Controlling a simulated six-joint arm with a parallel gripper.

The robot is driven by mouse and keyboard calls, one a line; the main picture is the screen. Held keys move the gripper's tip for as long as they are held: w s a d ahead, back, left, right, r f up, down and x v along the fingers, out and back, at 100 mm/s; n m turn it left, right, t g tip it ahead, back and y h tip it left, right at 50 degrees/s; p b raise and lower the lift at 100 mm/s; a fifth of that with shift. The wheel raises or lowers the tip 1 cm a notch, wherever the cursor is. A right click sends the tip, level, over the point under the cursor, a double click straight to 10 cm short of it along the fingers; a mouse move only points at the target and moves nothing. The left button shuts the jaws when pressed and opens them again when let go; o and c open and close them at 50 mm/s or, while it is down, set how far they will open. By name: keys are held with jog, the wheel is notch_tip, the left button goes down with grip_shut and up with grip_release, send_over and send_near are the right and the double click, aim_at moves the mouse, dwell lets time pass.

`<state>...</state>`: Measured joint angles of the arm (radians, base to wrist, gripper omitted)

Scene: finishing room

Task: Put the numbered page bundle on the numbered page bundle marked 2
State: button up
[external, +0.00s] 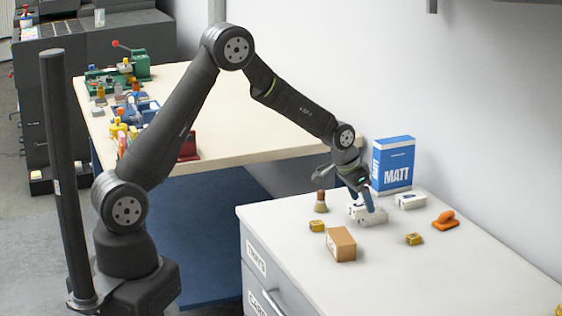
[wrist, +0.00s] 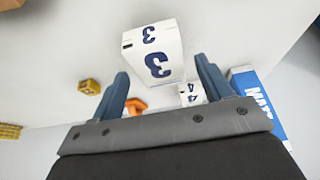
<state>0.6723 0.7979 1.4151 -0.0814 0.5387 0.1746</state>
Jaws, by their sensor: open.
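A white page bundle with a blue 3 (wrist: 157,55) fills the gap ahead of my open fingers in the wrist view. My gripper (wrist: 162,88) has one finger towards each side of it; contact cannot be told. A smaller white bundle marked 4 (wrist: 190,93) shows behind it, close to the right finger. In the external view my gripper (external: 368,204) is low over white bundles (external: 375,218) on the worktop, partly hiding them. A separate white bundle (external: 410,201) lies to their right.
A blue MATT box (external: 393,164) stands behind the bundles.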

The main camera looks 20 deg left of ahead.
jog(key=v, duration=1.1)
jog(key=x, duration=1.2)
jog(key=shift+f, duration=0.25)
notch_tip(320, 180, up, 2)
jog(key=shift+r, duration=0.5)
